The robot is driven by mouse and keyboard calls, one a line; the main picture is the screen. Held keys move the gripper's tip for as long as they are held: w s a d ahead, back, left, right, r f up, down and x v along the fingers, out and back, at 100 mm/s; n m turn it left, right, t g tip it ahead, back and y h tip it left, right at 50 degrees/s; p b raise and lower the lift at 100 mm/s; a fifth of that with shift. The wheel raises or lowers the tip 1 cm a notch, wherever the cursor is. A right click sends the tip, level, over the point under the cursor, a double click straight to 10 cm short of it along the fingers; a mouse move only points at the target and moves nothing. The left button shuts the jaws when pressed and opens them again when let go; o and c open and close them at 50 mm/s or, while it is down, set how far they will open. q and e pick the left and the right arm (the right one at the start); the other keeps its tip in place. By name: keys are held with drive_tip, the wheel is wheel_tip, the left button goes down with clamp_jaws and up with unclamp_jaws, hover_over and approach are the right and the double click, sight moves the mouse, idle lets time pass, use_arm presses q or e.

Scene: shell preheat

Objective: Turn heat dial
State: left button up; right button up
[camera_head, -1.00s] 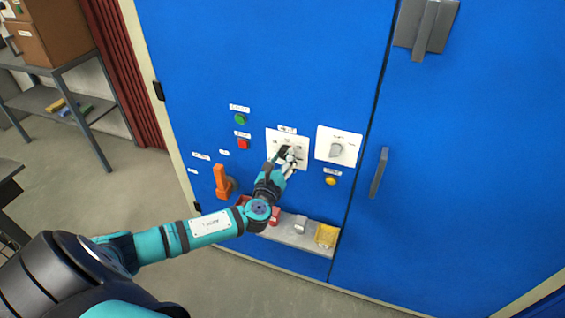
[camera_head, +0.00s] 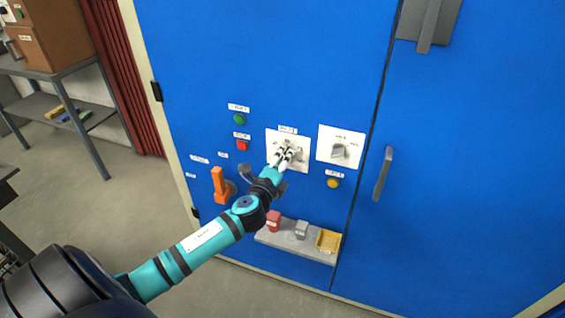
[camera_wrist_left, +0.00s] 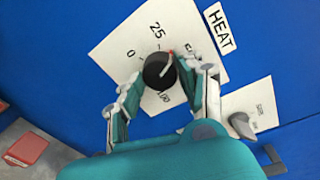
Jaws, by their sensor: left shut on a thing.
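The heat dial (camera_wrist_left: 157,71) is a round dark knob with a pale, red-tipped pointer. It sits on a white plate (camera_head: 273,141) with a HEAT label (camera_wrist_left: 220,27). In the left wrist view the pointer's red tip lies past the 25 mark, toward a mark that a finger partly covers. My left gripper (camera_head: 285,156) is at the plate, its fingers on both sides of the knob and shut on it. The gripper also shows in the left wrist view (camera_wrist_left: 160,82). In the head view it hides most of the dial. My right gripper is not in view.
A second white plate with a grey knob (camera_head: 339,151) is right of the heat dial, above a yellow button (camera_head: 333,183). Green (camera_head: 239,119) and red (camera_head: 242,145) buttons and an orange lever (camera_head: 218,184) are left. A grey shelf (camera_head: 268,238) holds small items below.

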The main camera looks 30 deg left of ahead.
use_arm(q)
drive_tip(key=shift+a+f+n+t+h+p, duration=0.15)
drive_tip(key=shift+n+p, duration=0.25)
drive_tip(key=shift+n, duration=2.65)
drive_tip(key=shift+d+r+n+t+h+p, duration=0.1)
drive_tip(key=shift+n+t+h+p, duration=0.25)
drive_tip(key=shift+n, duration=2.75)
drive_tip(key=shift+a+f+n+t+p, duration=0.1)
drive_tip(key=shift+n+p, duration=0.35)
drive_tip(key=shift+n, duration=2.6)
drive_tip(key=o, duration=1.2)
drive_tip(key=shift+c, duration=0.2)
drive_tip(key=s+d, duration=0.2)
drive_tip(key=s, duration=1)
